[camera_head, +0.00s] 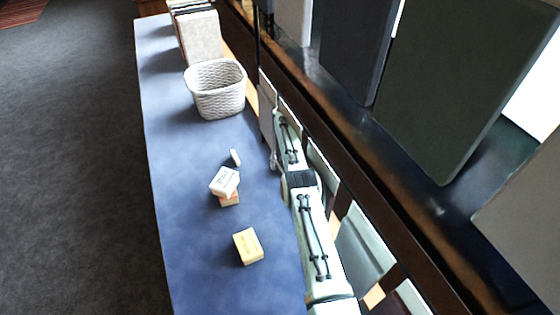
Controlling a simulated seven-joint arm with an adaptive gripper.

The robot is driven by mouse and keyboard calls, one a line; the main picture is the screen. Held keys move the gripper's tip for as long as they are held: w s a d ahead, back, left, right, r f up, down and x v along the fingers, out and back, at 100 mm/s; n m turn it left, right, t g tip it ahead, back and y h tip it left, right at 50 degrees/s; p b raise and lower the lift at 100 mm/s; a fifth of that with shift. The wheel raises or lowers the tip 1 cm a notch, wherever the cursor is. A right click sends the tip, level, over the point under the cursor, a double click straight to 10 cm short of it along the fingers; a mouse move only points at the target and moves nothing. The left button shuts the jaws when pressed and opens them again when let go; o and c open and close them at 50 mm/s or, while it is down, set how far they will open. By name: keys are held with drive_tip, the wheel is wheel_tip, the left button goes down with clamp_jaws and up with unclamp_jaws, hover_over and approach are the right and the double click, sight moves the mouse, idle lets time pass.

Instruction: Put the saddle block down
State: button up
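Several small blocks lie on the blue cloth of the counter (185,240), and I cannot tell by label which is the saddle block. A cream block with dark print (224,180) rests tilted on or against an orange-tan block (231,199), which it partly covers. A yellow block with faint print (248,247) lies nearer. A small white piece (235,157) stands just beyond the cream block. My pale arm runs along the counter's right side. A small grey part at its far end, possibly my gripper (272,160), is right of the blocks; its fingers are not clear, nor anything held.
A white woven basket (217,92) stands farther back on the counter. Behind it is a row of upright folders or boxes (197,32). Dark panels and a shelf edge (375,195) line the right side. The cloth left of the blocks is clear.

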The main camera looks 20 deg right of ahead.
drive_tip(key=s+a+r, duration=0.2)
drive_tip(key=r, duration=0.9)
drive_tip(key=s+a+r, duration=0.2)
drive_tip(key=a+r, duration=0.1)
drive_tip(key=r, duration=0.9)
drive_tip(key=s+a+r, duration=0.3)
drive_tip(key=s+r, duration=0.1)
drive_tip(key=s, duration=0.2)
drive_tip(key=s+a+r, duration=0.3)
drive_tip(key=s, duration=0.4)
drive_tip(key=s+a+f, duration=0.2)
drive_tip(key=s, duration=1)
drive_tip(key=s+a+f+n, duration=0.1)
drive_tip(key=s+a+f, duration=0.2)
drive_tip(key=s, duration=0.9)
drive_tip(key=shift+s+a+f+y, duration=0.15)
drive_tip(key=shift+a+f+y, duration=0.1)
drive_tip(key=shift+y, duration=0.15)
drive_tip(key=shift+o, duration=0.5)
